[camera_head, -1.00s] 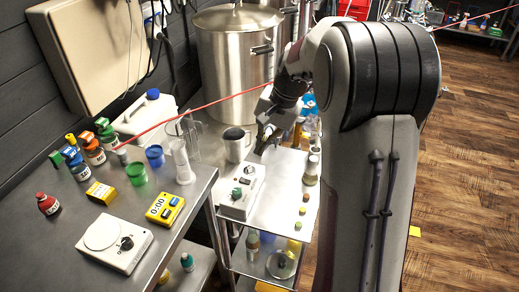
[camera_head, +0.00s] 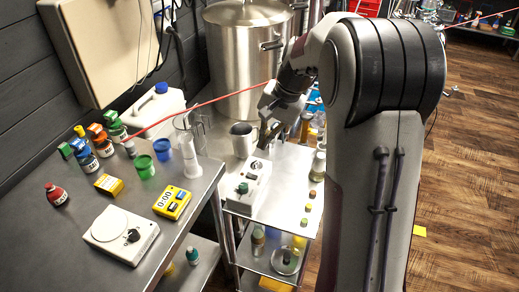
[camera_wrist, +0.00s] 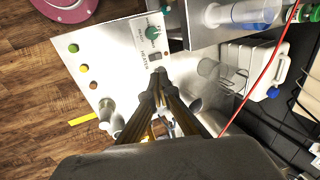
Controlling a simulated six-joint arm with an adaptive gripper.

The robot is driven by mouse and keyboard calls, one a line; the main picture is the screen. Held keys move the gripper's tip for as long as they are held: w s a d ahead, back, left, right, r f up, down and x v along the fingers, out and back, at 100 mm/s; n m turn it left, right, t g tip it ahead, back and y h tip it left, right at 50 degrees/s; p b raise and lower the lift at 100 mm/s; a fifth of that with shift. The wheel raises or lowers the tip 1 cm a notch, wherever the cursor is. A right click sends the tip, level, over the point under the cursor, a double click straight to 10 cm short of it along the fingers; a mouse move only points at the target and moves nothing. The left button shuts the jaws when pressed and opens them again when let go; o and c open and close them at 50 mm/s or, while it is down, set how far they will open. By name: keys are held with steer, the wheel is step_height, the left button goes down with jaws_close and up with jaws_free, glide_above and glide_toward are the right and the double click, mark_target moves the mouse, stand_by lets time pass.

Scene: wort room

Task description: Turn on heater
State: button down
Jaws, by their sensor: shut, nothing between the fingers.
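The heater is a white box (camera_head: 246,196) on the metal cart, with a green knob (camera_head: 242,188) and a small dark switch near its far end. In the wrist view the heater (camera_wrist: 135,48) shows its label, the green knob (camera_wrist: 152,33) and the switch (camera_wrist: 156,56). My gripper (camera_head: 264,145) is just beyond the far end of the heater. In the wrist view its fingertips (camera_wrist: 157,76) are together and empty, close to the switch. I cannot tell whether they touch the heater.
A metal mug (camera_head: 243,140) stands beside my gripper. Several small coloured caps (camera_head: 308,208) lie along the cart's right side. Bottles, a yellow timer (camera_head: 172,202) and a white scale (camera_head: 121,235) stand on the left bench. A large steel pot (camera_head: 246,65) stands behind.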

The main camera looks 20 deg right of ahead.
mark_target(252, 176)
steer(key=x, duration=1.2)
steer(key=shift+f, duration=0.35)
steer(key=shift+w+a+f, duration=0.1)
steer(key=shift+f, duration=0.2)
steer(key=shift+f, duration=0.1)
steer(key=shift+w+a+f, duration=0.2)
steer(key=shift+f, duration=0.05)
steer(key=shift+s+d, duration=0.55)
steer(key=shift+r, duration=0.1)
stand_by(0.3)
